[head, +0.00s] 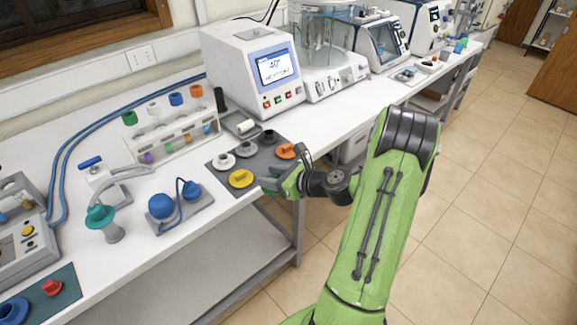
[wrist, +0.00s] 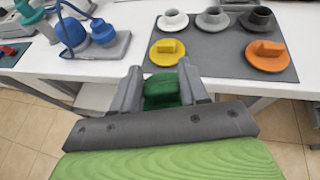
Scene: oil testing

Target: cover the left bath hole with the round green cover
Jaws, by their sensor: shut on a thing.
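My gripper (wrist: 162,84) is shut on the round green cover (wrist: 161,93). Only part of the cover shows between the fingers in the wrist view. In the head view my gripper (head: 275,184) is just off the table's front edge, beside the dark mat (head: 223,168). A glass bath (head: 327,38) on a white base stands at the back of the table, beyond the white box with a screen. I cannot make out its left hole from here.
The mat holds a yellow cover (head: 241,179), an orange cover (head: 285,151) and several white to dark grey pieces. A white box with a screen (head: 255,65) stands behind it. A blue pear-shaped bulb (head: 161,205) and a tube rack (head: 178,139) stand to the left.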

